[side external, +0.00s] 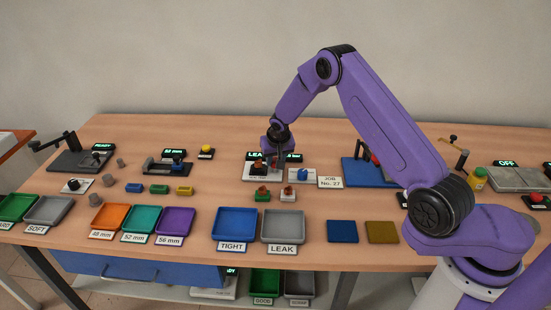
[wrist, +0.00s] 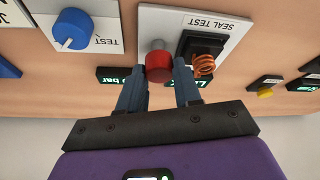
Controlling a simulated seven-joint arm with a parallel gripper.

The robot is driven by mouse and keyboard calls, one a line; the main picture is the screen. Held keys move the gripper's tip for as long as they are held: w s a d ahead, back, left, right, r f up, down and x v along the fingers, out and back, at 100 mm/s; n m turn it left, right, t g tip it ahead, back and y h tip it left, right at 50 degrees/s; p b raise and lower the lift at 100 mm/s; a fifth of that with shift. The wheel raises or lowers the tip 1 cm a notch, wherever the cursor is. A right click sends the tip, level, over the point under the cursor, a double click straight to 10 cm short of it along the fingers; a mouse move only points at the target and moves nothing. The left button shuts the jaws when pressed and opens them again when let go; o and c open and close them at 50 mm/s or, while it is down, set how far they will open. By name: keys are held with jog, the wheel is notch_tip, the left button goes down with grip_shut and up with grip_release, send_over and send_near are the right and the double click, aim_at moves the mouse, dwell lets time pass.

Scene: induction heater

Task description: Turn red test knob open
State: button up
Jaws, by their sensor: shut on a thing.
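The red test knob (wrist: 159,66) stands on the white SEAL TEST plate (wrist: 163,22) in the wrist view. My gripper (wrist: 160,74) has one finger on each side of the knob and is shut on it. In the side view my gripper (side external: 271,163) reaches down over the same station from behind, and the knob is mostly hidden there. Beside the knob, a black square fixture (wrist: 205,42) holds an orange coil-like part (wrist: 203,65). A green-lit display behind the station reads LEAK (side external: 255,156), partly covered by my gripper.
A plate marked TEST with a blue knob (wrist: 72,29) stands beside the station. In front are a blue TIGHT tray (side external: 236,223) and a grey LEAK tray (side external: 283,226), both empty. Small green and white blocks with orange parts stand between the trays and the station.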

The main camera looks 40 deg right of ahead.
jog(key=m, duration=0.2)
jog(key=m+g+h, duration=0.1)
jog(key=m, duration=0.2)
jog(key=shift+h, duration=0.3)
jog(key=shift+m+g, duration=0.3)
jog(key=o, duration=1)
jog(key=shift+o, duration=0.2)
jog(key=v, duration=1.7)
jog(key=shift+r, duration=0.2)
